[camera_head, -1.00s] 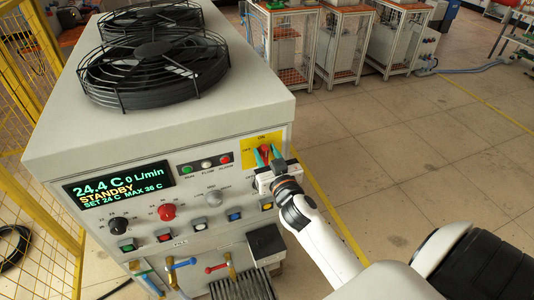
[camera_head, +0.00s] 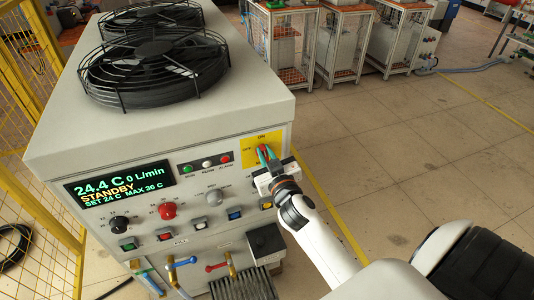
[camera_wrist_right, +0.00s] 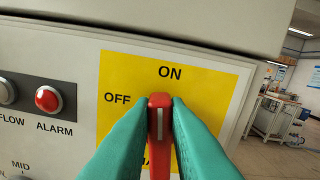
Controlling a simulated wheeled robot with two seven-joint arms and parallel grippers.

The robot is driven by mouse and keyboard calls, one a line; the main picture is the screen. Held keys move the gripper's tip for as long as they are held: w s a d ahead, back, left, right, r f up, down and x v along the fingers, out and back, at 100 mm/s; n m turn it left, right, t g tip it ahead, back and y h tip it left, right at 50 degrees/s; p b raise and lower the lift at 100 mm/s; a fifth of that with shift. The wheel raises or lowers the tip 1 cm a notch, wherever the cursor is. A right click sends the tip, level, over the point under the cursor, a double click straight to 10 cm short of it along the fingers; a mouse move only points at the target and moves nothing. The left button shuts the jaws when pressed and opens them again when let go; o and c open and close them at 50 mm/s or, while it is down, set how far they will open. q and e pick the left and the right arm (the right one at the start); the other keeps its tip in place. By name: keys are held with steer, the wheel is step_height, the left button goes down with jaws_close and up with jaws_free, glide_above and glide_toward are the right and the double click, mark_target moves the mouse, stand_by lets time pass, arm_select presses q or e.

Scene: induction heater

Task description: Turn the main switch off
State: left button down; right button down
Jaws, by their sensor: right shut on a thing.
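The main switch is a red handle on a yellow plate (camera_head: 249,149) at the upper right of the machine's front panel. In the right wrist view the red handle (camera_wrist_right: 160,128) stands upright, its white line pointing to "ON"; "OFF" is printed to its left. My right gripper (camera_head: 265,155) is at the switch, its two green fingers closed on the handle from both sides. The fingers hide part of the plate and its lower lettering. My left gripper is in neither view.
The machine's display (camera_head: 119,187) reads STANDBY. Knobs, including a red knob (camera_head: 168,211), coloured buttons and hose valves fill the panel. Two black fans (camera_head: 153,62) sit on top. A yellow fence (camera_head: 38,205) stands at left. Floor at right is open.

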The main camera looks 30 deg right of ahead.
steer(key=shift+w+a+f+n+p, duration=0.1)
steer(key=shift+a+f+n, duration=0.1)
steer(key=shift+n, duration=1.4)
steer(key=shift+a+f+n+p, duration=0.15)
steer(key=shift+a+n, duration=0.1)
steer(key=shift+n, duration=1.35)
steer(key=shift+w+a+f+n+p, duration=0.1)
steer(key=shift+a+f+n, duration=0.1)
steer(key=shift+n, duration=1.4)
steer(key=c, duration=1.4)
jaws_free()
